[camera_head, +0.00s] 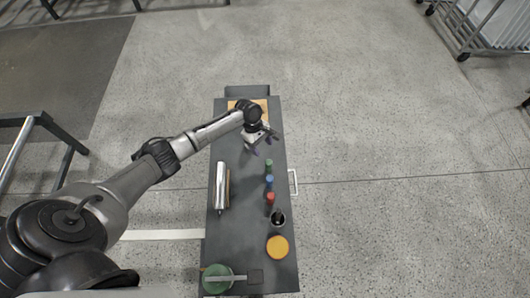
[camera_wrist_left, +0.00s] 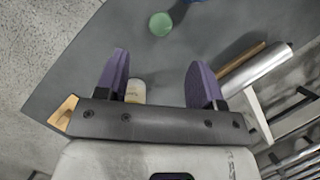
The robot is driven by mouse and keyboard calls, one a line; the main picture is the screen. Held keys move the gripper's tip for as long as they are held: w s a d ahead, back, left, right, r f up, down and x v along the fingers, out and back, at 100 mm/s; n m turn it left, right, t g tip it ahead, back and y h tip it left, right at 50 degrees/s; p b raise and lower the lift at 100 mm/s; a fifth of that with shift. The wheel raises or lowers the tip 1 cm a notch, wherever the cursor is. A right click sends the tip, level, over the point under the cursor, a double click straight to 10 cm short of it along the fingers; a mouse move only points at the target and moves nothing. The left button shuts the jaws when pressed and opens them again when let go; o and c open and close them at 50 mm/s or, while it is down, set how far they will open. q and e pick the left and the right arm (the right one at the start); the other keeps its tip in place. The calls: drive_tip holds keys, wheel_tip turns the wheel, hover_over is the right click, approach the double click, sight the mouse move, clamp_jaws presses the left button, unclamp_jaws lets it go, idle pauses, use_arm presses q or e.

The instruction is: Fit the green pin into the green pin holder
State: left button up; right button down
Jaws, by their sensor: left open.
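A small green-topped piece (camera_head: 268,163) stands on the dark table; I cannot tell whether it is the pin or its holder. Its round green top also shows in the left wrist view (camera_wrist_left: 160,24), ahead of the fingers. My left gripper (camera_head: 262,145) is over the far part of the table, just beyond the green piece. Its two purple fingers (camera_wrist_left: 160,72) are apart, with nothing gripped. A pale cylinder (camera_wrist_left: 136,92) shows beyond the gap, near the left finger. No separate green pin and holder can be made out. My right gripper is not in view.
Blue (camera_head: 269,181) and red (camera_head: 270,197) pieces stand in line nearer me. A dark cup (camera_head: 278,219), an orange disc (camera_head: 277,247) and a green round item (camera_head: 217,279) lie nearer. A silver roll (camera_head: 220,185) is at left. The table's (camera_head: 240,235) middle is clear.

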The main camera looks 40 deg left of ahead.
use_arm(q)
drive_tip(key=shift+v, duration=1.25)
